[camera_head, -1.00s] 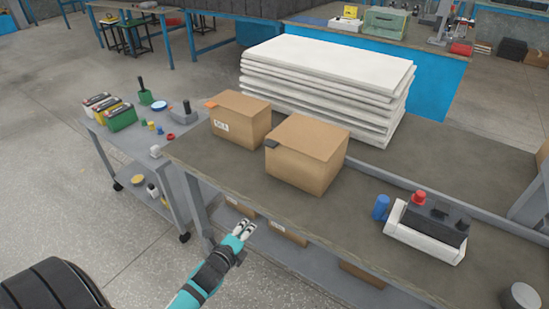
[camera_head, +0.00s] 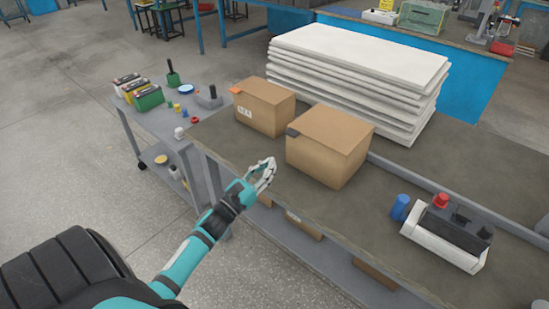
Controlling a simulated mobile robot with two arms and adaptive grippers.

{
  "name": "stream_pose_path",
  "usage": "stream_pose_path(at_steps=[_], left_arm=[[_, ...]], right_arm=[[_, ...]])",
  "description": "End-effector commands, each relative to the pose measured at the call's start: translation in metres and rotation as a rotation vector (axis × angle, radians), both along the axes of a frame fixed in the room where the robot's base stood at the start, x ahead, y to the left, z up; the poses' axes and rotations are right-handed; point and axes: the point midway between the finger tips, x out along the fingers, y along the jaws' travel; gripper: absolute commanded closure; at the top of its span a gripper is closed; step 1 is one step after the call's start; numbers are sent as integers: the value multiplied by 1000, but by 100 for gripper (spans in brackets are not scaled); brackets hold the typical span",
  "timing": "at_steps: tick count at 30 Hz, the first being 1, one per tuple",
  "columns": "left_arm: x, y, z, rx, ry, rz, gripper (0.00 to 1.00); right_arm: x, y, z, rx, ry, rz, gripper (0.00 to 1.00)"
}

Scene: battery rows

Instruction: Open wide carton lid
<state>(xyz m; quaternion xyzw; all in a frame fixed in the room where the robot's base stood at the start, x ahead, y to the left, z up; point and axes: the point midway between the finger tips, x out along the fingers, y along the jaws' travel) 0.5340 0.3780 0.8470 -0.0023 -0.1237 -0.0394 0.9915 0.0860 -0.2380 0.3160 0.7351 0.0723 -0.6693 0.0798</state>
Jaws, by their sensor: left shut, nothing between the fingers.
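Two closed brown cartons stand on the workbench. My right gripper is out of view.
A stack of white boards (camera_head: 357,65) stands behind the cartons. A blue cylinder (camera_head: 400,207) and a black-and-white device (camera_head: 446,235) with a red knob are on the right. A grey cart (camera_head: 160,119) with batteries and small parts stands left. Bare bench (camera_head: 225,137) lies in front of the cartons.

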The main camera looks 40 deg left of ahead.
Motion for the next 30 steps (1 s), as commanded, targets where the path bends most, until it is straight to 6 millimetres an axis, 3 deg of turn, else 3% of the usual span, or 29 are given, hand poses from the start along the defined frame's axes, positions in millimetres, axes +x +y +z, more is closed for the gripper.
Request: stream_pose_path(at_steps=[9, 15, 30], left_arm=[[57, -4, 17, -4, -1, 0, 100], [79, -6, 21, -6, 1, 0, 100], [83, -6, 22, -5, 5, 1, 100]], right_arm=[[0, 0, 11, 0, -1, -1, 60], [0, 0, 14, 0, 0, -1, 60], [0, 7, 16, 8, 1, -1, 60]])
